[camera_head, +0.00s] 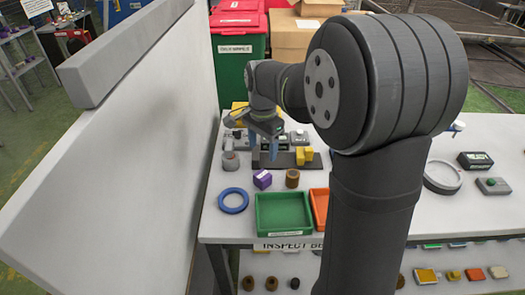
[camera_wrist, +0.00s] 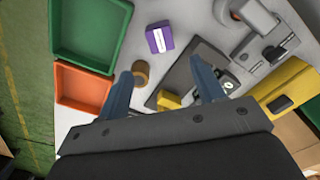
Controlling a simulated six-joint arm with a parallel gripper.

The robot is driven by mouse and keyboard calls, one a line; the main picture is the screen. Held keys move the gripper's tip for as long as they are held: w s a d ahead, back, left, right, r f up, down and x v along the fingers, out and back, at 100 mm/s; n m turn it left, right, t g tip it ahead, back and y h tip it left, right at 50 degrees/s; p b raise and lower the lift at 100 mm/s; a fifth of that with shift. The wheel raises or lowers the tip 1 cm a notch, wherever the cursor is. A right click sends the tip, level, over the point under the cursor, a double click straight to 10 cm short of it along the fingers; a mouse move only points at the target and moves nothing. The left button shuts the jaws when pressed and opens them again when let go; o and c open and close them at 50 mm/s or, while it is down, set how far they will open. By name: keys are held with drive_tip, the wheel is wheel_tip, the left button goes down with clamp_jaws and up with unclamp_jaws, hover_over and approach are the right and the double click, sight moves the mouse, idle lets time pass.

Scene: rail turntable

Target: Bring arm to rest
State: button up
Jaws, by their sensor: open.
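My gripper (camera_head: 265,152) hangs over the far part of the white table, its fingers pointing down. In the wrist view my gripper (camera_wrist: 162,72) has its two blue fingers spread wide, with nothing held between them. Beneath and around it are a dark plate (camera_wrist: 190,72), a yellow block (camera_wrist: 168,101) and a brown cylinder (camera_wrist: 141,79). A purple block (camera_head: 262,180) stands nearer on the table, apart from the fingers. My upper arm hides part of the table's middle in the head view.
A green tray (camera_head: 284,233) and an orange tray (camera_head: 319,192) sit at the table's front, with a blue ring (camera_head: 233,209) to the left. A tall white panel (camera_head: 150,150) rises on the left. A grey ring (camera_head: 442,189) and small devices (camera_head: 475,160) lie right.

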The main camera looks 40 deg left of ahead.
sight(263, 175)
drive_tip(key=shift+f, duration=0.1)
drive_tip(key=shift+f, duration=4.05)
